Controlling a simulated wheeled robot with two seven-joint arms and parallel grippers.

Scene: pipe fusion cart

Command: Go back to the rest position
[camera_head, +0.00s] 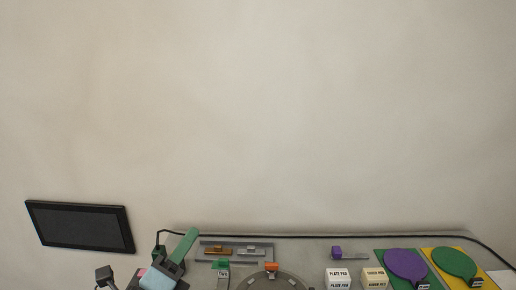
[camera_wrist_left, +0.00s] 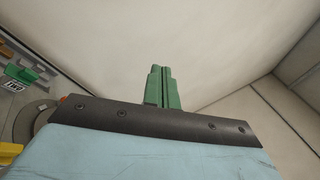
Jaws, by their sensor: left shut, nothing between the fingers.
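My left gripper (camera_head: 189,236) is at the lower left of the head view, over the left end of the cart. Its green fingers point up and are pressed together with nothing between them. The closed fingers also show in the left wrist view (camera_wrist_left: 161,78), pointing toward the bare wall. My right gripper is in neither view.
The grey cart top (camera_head: 310,250) runs along the bottom, with a black cable along its back edge. On it are a round grey fixture (camera_head: 290,283), white pad boxes (camera_head: 340,275), a purple disc (camera_head: 405,264) and a green disc (camera_head: 455,262). A black screen (camera_head: 80,226) is at left.

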